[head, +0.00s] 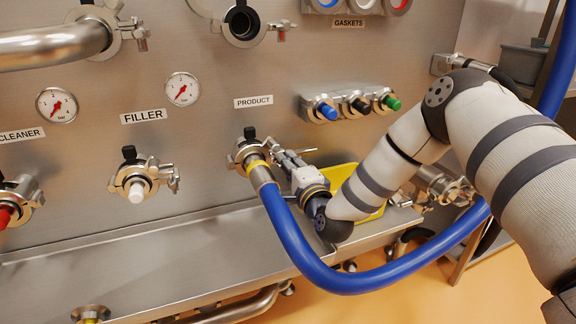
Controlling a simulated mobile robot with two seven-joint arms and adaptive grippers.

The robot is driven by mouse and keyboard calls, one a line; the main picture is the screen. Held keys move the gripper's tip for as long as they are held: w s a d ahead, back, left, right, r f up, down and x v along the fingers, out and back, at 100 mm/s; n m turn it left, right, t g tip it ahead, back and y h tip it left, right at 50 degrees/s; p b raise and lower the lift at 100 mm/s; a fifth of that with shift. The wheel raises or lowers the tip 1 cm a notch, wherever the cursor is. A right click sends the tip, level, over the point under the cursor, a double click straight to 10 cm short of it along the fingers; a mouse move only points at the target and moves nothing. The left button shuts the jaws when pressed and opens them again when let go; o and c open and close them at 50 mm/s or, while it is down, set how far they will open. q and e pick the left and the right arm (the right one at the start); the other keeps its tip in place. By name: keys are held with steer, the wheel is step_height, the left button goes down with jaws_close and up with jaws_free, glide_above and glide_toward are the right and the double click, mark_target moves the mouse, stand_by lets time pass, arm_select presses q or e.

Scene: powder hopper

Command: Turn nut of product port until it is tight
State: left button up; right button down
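The product port (238,158) is on the steel panel below the PRODUCT label (253,101), with a clamp around it and a black knob on top. A blue hose (300,240) with a yellow band and metal end is joined to the port. My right gripper (276,149) reaches in from the right, its fingers at the right side of the clamp, where the nut would be. The fingers cover the nut, and I cannot tell whether they touch it or are closed on it. My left gripper is not in view.
The blue hose loops below my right arm. A yellow object (345,178) sits behind the wrist, above the steel ledge (130,262). The filler port (133,180) is to the left. Blue, black and green plugs (357,104) sit on a rack above right.

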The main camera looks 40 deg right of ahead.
steer(key=m, duration=0.2)
steer(key=m+b, duration=0.1)
steer(key=m, duration=0.1)
steer(key=m+b, duration=0.1)
steer(key=m, duration=0.1)
steer(key=shift+d+f, duration=0.15)
steer(key=shift+f, duration=0.15)
steer(key=shift+r+m+b, duration=0.15)
steer(key=shift+m+b, duration=0.3)
steer(key=shift+m, duration=0.25)
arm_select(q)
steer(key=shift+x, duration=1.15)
arm_select(e)
steer(key=shift+r+m, duration=0.25)
steer(key=shift+m, duration=0.05)
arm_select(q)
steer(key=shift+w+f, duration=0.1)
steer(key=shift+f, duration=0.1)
